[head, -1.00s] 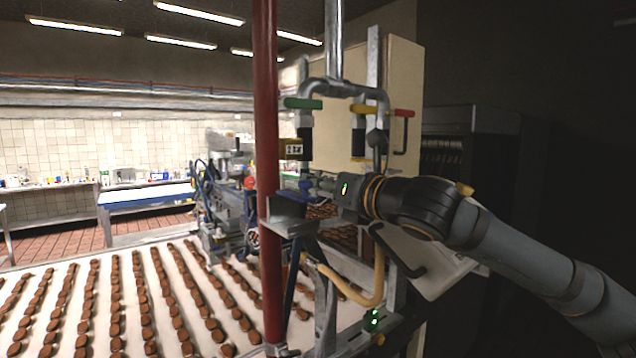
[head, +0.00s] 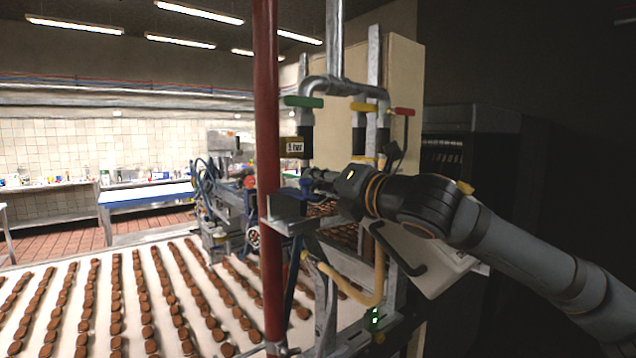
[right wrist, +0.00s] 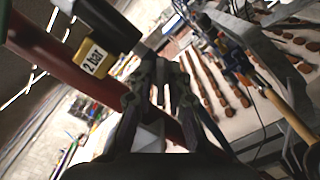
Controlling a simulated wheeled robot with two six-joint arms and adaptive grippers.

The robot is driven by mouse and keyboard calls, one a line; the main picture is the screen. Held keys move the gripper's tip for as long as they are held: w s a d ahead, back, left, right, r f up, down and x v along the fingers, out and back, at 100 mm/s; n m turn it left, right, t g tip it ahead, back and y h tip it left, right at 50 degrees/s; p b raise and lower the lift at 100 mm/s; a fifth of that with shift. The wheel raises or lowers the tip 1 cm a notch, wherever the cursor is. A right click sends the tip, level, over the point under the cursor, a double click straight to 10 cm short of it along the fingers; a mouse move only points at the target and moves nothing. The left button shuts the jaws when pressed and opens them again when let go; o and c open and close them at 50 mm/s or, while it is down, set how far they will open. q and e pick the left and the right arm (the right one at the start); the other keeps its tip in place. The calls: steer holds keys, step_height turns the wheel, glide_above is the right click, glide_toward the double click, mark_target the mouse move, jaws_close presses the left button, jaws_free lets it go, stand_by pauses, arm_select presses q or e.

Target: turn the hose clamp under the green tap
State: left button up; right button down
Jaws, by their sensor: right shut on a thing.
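The green tap (head: 303,101) is a flat handle on the grey overhead pipe. A black hose (head: 306,135) hangs under it with a yellow-framed tag (head: 294,147); the tag reads "2 bar" in the right wrist view (right wrist: 91,59). My right gripper (head: 312,180) comes in from the right, just below that hose's lower end. In the right wrist view its fingers (right wrist: 160,80) are close together on a small grey part at the hose's end, apparently the hose clamp. The fingers hide most of the clamp. My left gripper is out of view.
A red upright pole (head: 267,150) stands close left of the gripper. Yellow (head: 363,106) and red (head: 404,112) taps are to the right. A yellow-tan hose (head: 352,294) curves below my wrist. A conveyor (head: 60,285) with rows of brown biscuits fills the lower left.

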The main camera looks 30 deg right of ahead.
steer(key=m, duration=0.4)
steer(key=shift+d+m, duration=0.1)
steer(key=shift+m, duration=0.2)
steer(key=shift+f+m, duration=0.1)
steer(key=shift+m, duration=1.8)
steer(key=c, duration=1.6)
jaws_free()
steer(key=shift+o, duration=0.6)
